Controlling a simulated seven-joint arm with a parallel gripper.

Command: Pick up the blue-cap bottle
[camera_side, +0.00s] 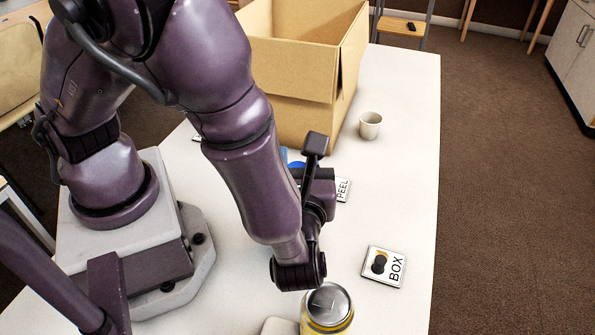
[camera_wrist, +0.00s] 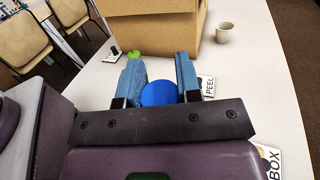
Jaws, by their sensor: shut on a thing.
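The blue-cap bottle shows in the wrist view as a round blue cap (camera_wrist: 158,93) between the two fingers of my gripper (camera_wrist: 159,73). The gripper is shut on it. The body of the bottle is hidden below the cap and behind the gripper's dark crossbar. In the side view only a bit of the blue cap (camera_side: 297,164) shows past my arm, which hides most of the gripper. I cannot tell whether the bottle touches the table.
A cardboard box (camera_side: 302,118) stands open behind, with a white cup (camera_side: 370,125) beside it. A PEEL card (camera_side: 343,190) and BOX card (camera_side: 396,268) lie right. A yellow can (camera_side: 327,309) stands in front. A green round thing (camera_wrist: 134,54) is beyond the left finger.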

